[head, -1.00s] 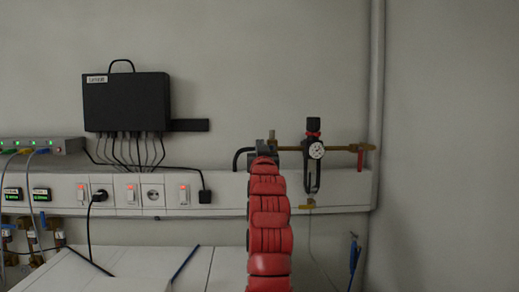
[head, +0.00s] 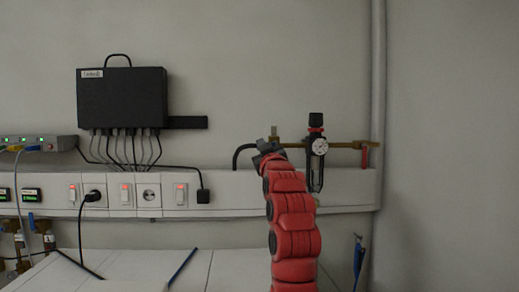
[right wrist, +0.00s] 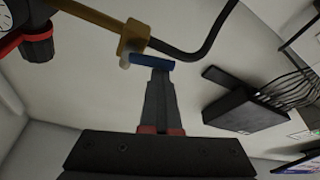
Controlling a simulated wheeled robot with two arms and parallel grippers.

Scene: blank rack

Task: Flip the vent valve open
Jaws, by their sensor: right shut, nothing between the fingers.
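A brass pipe with a small valve block runs along the wall. In the right wrist view, the brass block (right wrist: 133,38) carries a short blue lever (right wrist: 152,62). No label shows which valve is the vent valve. My right gripper (right wrist: 160,73) is shut and empty, its fingertips right at the blue lever; I cannot tell whether they touch. In the head view, my right gripper (head: 268,148) is at the left end of the pipe and hides most of the block. A red lever (head: 365,157) hangs at the pipe's right end. My left gripper is out of view.
A black regulator (head: 316,165) with a gauge (head: 320,147) hangs right of my gripper. A black hose (right wrist: 200,45) leaves the brass block. A black box (head: 122,98) with cables is on the wall. Power sockets line the white rail (head: 225,190) below.

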